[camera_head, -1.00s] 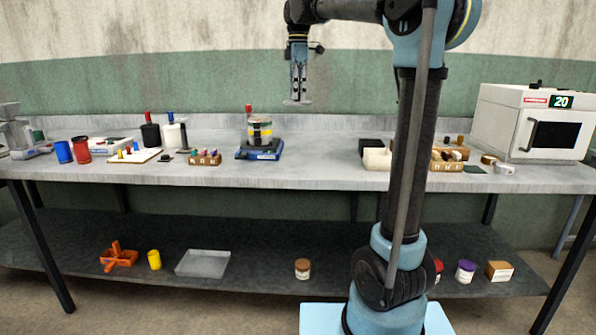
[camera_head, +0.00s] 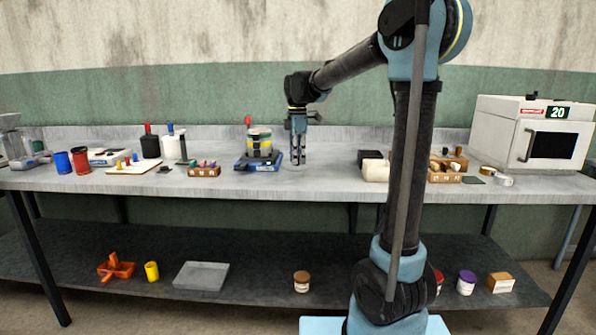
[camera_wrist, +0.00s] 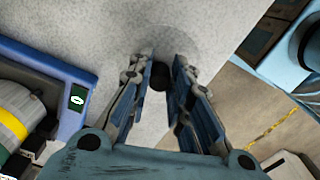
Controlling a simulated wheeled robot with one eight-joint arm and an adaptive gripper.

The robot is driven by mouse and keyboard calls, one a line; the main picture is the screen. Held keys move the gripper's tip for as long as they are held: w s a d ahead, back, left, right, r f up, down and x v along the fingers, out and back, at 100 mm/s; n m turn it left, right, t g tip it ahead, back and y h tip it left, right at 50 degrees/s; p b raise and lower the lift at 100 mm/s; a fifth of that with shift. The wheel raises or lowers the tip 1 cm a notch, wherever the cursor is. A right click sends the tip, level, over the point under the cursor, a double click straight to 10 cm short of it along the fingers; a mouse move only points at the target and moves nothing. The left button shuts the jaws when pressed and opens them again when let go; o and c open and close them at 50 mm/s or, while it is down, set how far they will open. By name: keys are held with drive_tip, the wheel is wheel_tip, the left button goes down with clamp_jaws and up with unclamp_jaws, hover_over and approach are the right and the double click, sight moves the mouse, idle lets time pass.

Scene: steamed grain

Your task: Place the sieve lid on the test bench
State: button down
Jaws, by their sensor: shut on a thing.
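My gripper (camera_head: 298,160) is low over the test bench (camera_head: 325,178), just right of the blue shaker. In the wrist view my gripper (camera_wrist: 168,72) is shut on the dark knob of the sieve lid (camera_wrist: 190,38). The lid is a thin grey disc, hard to tell from the grey bench top under it. It lies at or very near the bench surface; I cannot tell if it touches. In the head view the lid is too faint to make out clearly.
The blue shaker (camera_head: 245,164) carries the sieve stack (camera_head: 260,140) close on the left. A wooden block with pegs (camera_head: 204,171) stands farther left. A pale box (camera_head: 375,170) stands to the right. The bench between shaker and box is otherwise clear.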

sight(297, 167)
drive_tip(key=shift+f, duration=2.2)
drive_tip(key=c, duration=1.5)
unclamp_jaws()
drive_tip(key=shift+o, duration=0.2)
